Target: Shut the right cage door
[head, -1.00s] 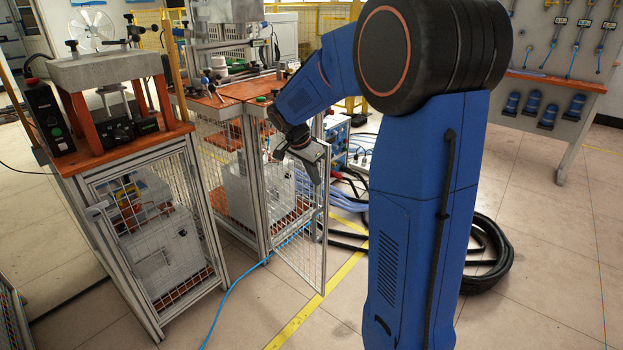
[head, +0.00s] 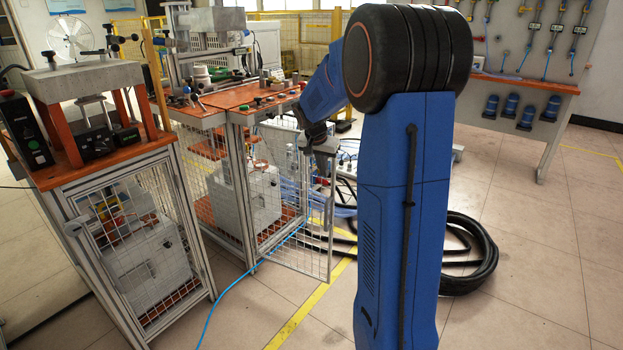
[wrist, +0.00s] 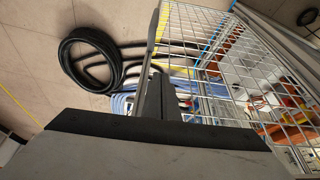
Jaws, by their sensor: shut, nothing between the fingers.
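The right cage door (head: 290,245) is a wire-mesh panel in a metal frame. It stands open, swung out from the front of the right-hand cage bench (head: 230,232). My gripper (head: 326,172) is at the upper part of the door's free edge. In the wrist view, the shut fingers (wrist: 158,95) lie alongside the mesh door (wrist: 205,50), which fills the right side. Nothing is held between the fingers. I cannot tell whether they touch the door frame. My forearm and wrist hide part of the background behind the door.
A left cage bench (head: 140,250) with a closed mesh door stands close by. A blue cable (head: 225,298) runs over the floor. Coiled black hoses (head: 470,262) lie behind my arm, also seen in the wrist view (wrist: 88,62). The front floor is open.

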